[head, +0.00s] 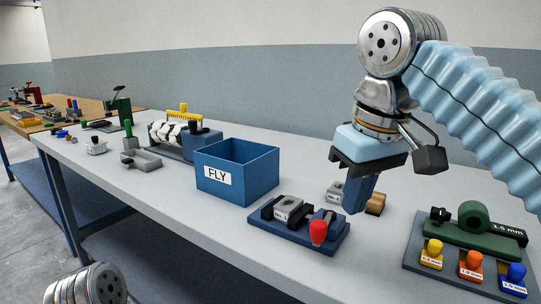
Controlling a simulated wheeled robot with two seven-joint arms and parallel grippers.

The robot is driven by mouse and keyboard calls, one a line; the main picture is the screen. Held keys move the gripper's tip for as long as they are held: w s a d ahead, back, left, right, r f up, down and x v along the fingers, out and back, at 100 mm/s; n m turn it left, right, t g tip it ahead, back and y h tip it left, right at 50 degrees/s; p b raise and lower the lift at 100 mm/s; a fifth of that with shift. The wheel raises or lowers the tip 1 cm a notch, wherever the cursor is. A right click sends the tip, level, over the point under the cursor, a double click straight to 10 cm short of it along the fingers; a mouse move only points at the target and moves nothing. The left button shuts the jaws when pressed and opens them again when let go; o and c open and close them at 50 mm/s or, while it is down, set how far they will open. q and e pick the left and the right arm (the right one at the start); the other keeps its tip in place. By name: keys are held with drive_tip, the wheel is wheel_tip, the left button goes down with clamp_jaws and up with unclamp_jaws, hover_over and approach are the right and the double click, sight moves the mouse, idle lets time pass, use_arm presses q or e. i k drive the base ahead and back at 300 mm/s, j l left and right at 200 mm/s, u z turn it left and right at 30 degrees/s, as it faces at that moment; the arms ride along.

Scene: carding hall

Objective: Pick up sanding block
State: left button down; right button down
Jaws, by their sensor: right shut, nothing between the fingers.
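My right gripper (358,194) is shut and empty, pointing down over the grey bench (220,225). A small brown block (376,204), which looks like the sanding block, sits on the bench just right of the fingertips and is partly hidden behind them. Whether the fingers touch it I cannot tell. My left gripper is not in view; only a metal part of my left arm shows at the bottom left.
A blue bin marked FLY (237,172) stands left of centre. A blue fixture (298,232) with a red knob (318,231) lies in front of the gripper. A small grey block (335,193) is beside the fingers. A green gauge set (470,232) is at right.

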sight(374, 206)
drive_tip(key=k, duration=1)
